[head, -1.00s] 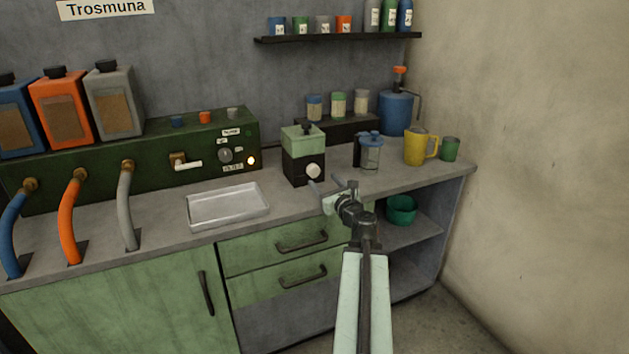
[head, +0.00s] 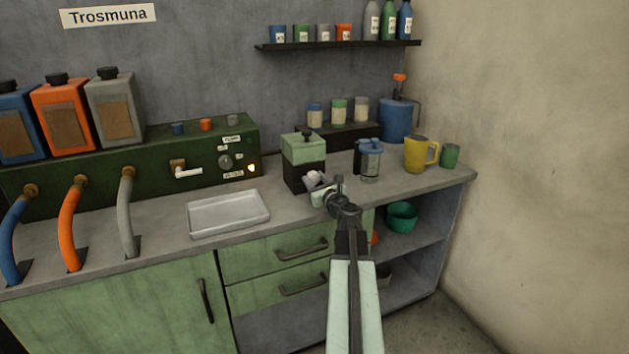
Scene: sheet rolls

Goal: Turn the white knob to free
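The white knob (head: 313,176) is on the lower front of a small box-like machine with a pale green top and black lower body (head: 303,152), standing on the counter. My gripper (head: 322,183) is right in front of the knob and partly covers it. Its fingers are spread apart, one close to the knob at the left and the other to its right. I cannot tell whether a finger touches the knob. Any marks around the knob are hidden or too small to read.
A clear lidded jar (head: 370,162), a yellow mug (head: 417,154) and a green cup (head: 450,155) stand to the right. A metal tray (head: 228,213) lies to the left. A green control panel (head: 140,160) stands behind it. Drawers and open shelves are below the counter.

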